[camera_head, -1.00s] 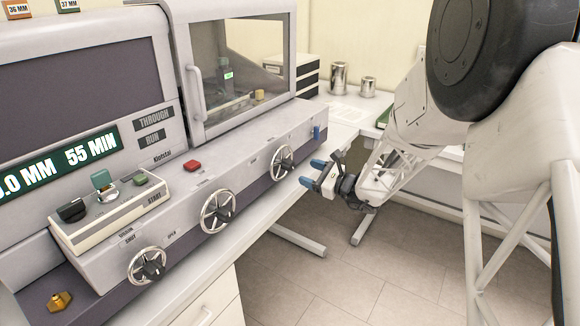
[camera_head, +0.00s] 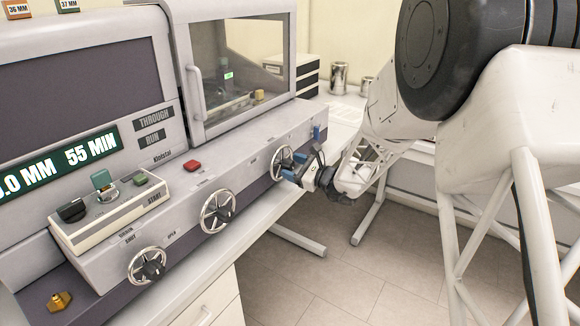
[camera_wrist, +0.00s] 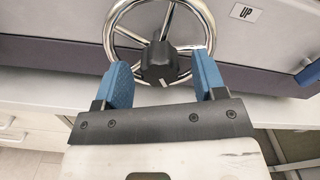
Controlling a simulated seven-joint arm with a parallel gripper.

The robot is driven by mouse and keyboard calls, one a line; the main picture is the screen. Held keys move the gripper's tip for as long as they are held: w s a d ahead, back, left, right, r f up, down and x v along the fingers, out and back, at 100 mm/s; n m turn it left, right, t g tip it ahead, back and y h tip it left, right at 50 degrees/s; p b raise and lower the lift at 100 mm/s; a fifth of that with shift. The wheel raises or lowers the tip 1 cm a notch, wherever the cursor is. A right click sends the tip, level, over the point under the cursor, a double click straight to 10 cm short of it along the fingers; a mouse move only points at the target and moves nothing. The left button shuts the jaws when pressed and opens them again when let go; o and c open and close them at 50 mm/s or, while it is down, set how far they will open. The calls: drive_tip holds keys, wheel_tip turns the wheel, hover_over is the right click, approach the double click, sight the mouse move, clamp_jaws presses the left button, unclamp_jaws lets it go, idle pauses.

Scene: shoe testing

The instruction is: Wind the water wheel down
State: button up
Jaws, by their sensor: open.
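Three chrome hand wheels with dark hubs line the front of the grey machine. The right wheel (camera_head: 281,163) is partly hidden behind my gripper (camera_head: 292,174). In the wrist view the wheel's dark hub (camera_wrist: 158,64) shows between the blue fingertips of my gripper (camera_wrist: 163,75), with the rim around and above them. The jaws are open; I cannot tell whether the fingers touch the wheel. A label reading UP (camera_wrist: 245,12) is on the panel to the right of the wheel. The middle wheel (camera_head: 217,212) and the left wheel (camera_head: 147,266) stand clear of my gripper.
A glass-fronted cabinet (camera_head: 240,70) stands above the right wheel. A small blue lever (camera_head: 317,132) is just right of that wheel. A red button (camera_head: 192,166) sits on the ledge. A green display (camera_head: 60,160) reads 55 MIN. Floor space is open below the bench.

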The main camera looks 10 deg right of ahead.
drive_tip(key=shift+w+a, duration=0.45)
drive_tip(key=shift+a, duration=0.05)
drive_tip(key=c, duration=0.9)
